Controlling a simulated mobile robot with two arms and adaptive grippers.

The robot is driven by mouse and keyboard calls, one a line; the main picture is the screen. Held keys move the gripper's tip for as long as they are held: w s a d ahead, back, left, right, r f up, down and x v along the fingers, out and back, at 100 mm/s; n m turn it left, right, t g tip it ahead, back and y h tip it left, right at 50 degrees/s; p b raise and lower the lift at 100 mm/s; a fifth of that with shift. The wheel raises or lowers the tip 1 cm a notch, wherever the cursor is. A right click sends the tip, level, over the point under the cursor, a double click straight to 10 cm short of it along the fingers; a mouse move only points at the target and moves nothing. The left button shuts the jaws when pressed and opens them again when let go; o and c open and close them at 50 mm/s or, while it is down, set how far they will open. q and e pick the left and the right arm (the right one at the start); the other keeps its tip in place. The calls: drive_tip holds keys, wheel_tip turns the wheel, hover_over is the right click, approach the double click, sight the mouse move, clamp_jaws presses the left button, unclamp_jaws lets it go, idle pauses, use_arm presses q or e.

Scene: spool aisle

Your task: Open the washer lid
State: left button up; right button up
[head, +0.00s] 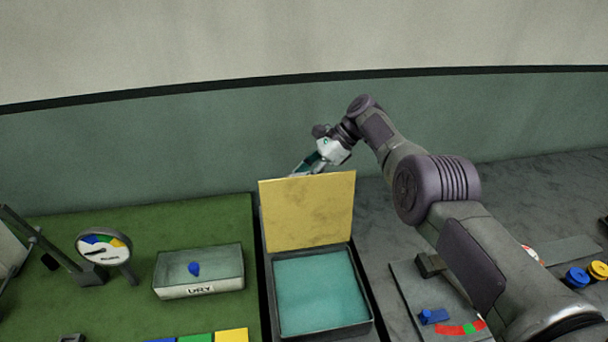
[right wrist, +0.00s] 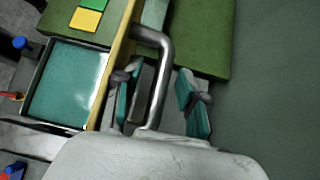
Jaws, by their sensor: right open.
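The washer is a dark-framed basin (head: 367,328) with a flat teal inside, at the front middle of the head view. Its yellow lid (head: 308,212) stands raised, roughly upright, at the basin's back edge. In the right wrist view the lid (right wrist: 112,62) shows edge-on, with a grey bar handle (right wrist: 163,75) on its far face. My right gripper (head: 305,165) is behind the lid's top edge, its tips partly hidden by the lid. In the right wrist view the gripper (right wrist: 158,100) is open, with the handle between its fingers; contact cannot be told. My left gripper is not in view.
Left of the washer, a green mat (head: 150,235) holds a tray (head: 230,283) labelled "DRY" with a blue item, a dial gauge (head: 103,249) and coloured squares. To the right are a panel (head: 410,290) and blue and yellow knobs (head: 577,277). A wall stands behind.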

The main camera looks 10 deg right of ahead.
wheel_tip(320, 180, up, 10)
drive_tip(key=shift+f, duration=0.1)
idle(0.4)
